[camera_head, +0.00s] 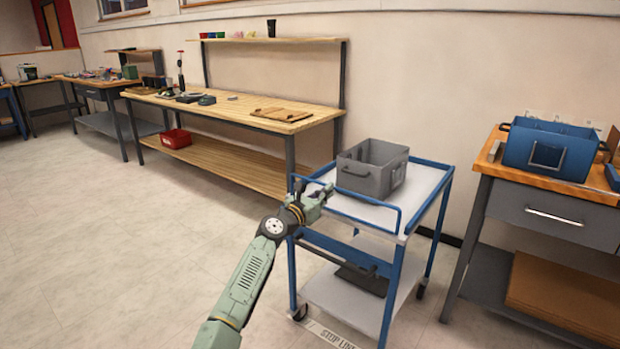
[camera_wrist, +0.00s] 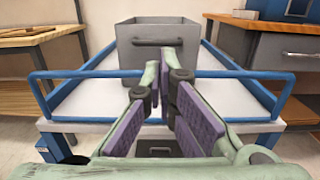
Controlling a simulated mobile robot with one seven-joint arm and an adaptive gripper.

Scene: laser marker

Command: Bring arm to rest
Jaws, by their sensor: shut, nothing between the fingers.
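My green arm reaches up from the bottom of the head view, and my gripper (camera_head: 318,192) is at the near left corner of the blue cart, over or beside its rail. In the wrist view my gripper (camera_wrist: 166,85) shows its purple finger pads close together with nothing held between them. A grey bin (camera_head: 372,170) stands on the cart's white top, beyond my gripper. The bin also shows in the wrist view (camera_wrist: 200,42), its front handle facing me, with its lower part hidden behind the fingers.
The blue cart (camera_head: 408,215) has a raised rail on its near side. A wooden workbench (camera_head: 220,108) stands at the back left. A bench with a blue crate (camera_head: 548,150) is at the right. The floor (camera_head: 130,240) at the left is clear.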

